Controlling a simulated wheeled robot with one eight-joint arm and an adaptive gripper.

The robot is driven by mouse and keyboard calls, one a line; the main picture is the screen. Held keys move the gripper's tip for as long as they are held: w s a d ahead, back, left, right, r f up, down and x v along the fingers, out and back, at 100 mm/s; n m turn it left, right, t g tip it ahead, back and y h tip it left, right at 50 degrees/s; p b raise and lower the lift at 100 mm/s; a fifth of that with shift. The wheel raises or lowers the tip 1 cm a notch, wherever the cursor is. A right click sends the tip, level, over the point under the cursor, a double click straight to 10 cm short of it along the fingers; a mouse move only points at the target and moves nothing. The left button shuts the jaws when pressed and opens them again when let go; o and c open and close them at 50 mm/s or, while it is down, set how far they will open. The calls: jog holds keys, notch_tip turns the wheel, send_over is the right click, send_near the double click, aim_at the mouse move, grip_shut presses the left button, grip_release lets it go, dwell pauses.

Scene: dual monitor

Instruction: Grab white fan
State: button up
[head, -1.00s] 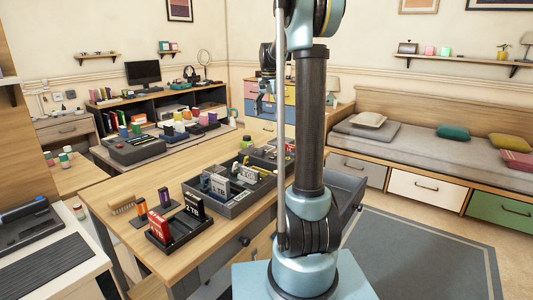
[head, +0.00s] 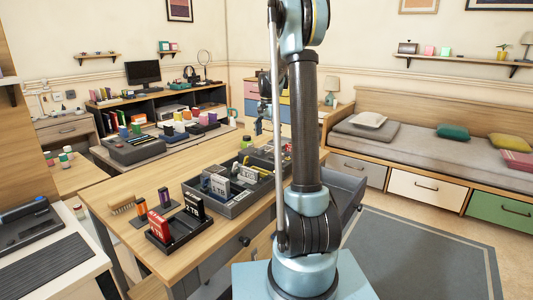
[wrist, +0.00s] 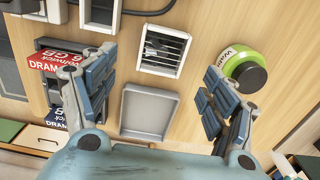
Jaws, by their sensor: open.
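A white square frame with dark slats inside (wrist: 162,52), which looks like the white fan, lies on the wooden tabletop at the upper middle of the wrist view. I cannot pick it out in the head view. My gripper (wrist: 154,92) is open and empty, with its two fingers wide apart to the left and right. The frame lies between the fingers and a little ahead of them, not touched. In the head view my gripper (head: 263,124) is small and partly hidden behind my arm, over the far part of the desk.
A shallow grey tray (wrist: 157,112) sits just below the frame in the wrist view. A green and black jar (wrist: 243,70) stands close to the right finger. Red and blue DRAM boxes (wrist: 56,62) in a dark holder are by the left finger. A divided organizer (head: 232,205) occupies the desk (head: 125,185).

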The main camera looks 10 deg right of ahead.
aim_at(266, 147)
jog(key=shift+a+f, duration=0.2)
jog(key=shift+f, duration=3.2)
jog(key=c, duration=1.2)
